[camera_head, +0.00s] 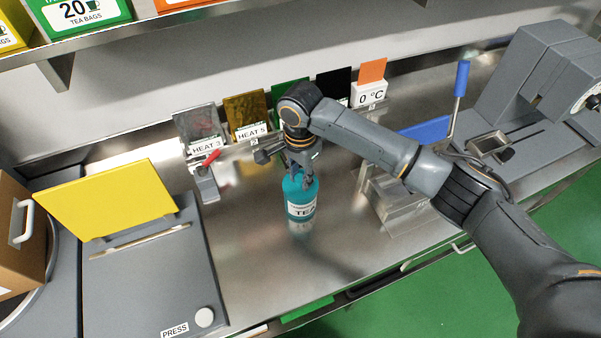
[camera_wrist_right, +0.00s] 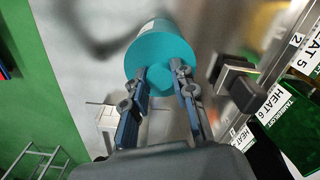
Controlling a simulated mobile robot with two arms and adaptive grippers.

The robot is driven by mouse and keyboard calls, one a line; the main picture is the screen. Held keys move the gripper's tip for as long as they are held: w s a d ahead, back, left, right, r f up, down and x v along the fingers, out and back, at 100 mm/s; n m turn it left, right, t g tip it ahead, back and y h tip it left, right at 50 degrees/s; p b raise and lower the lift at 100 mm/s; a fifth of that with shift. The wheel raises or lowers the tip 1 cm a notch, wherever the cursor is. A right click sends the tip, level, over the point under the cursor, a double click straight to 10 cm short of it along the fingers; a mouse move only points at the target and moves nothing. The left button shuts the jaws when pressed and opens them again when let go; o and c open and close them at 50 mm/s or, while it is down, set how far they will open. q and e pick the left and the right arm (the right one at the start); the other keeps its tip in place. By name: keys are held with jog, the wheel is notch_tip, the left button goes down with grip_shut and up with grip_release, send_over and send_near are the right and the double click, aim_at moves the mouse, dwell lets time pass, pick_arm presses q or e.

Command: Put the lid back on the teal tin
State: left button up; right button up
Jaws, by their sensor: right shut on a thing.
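The teal tin (camera_head: 301,207) with a white TEA label appears to stand upright on the steel counter, in the middle of the head view. My right gripper (camera_head: 303,186) points down over its top. In the right wrist view the round teal lid (camera_wrist_right: 178,52) faces the camera, and the fingers (camera_wrist_right: 161,78) are shut on its small round knob. The lid is in line with the tin, at its top. I cannot tell whether a gap is left between lid and tin, as the rim is hidden. My left gripper is not in view.
Behind the tin, a silver HEAT 3 panel (camera_head: 196,125) and a gold HEAT 5 panel (camera_head: 245,115) line the wall. A grey press with a yellow plate (camera_head: 108,198) stands left. A clear box (camera_head: 398,205) and blue-handled device (camera_head: 461,80) stand right. Counter before the tin is clear.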

jog(key=shift+f+p, duration=0.15)
jog(key=shift+p, duration=1.05)
dwell(1.2)
jog(key=o, duration=1.5)
jog(key=shift+r+p, duration=1.35)
jog(key=shift+p, duration=0.3)
jog(key=shift+r, duration=2.15)
jog(key=shift+c, duration=0.4)
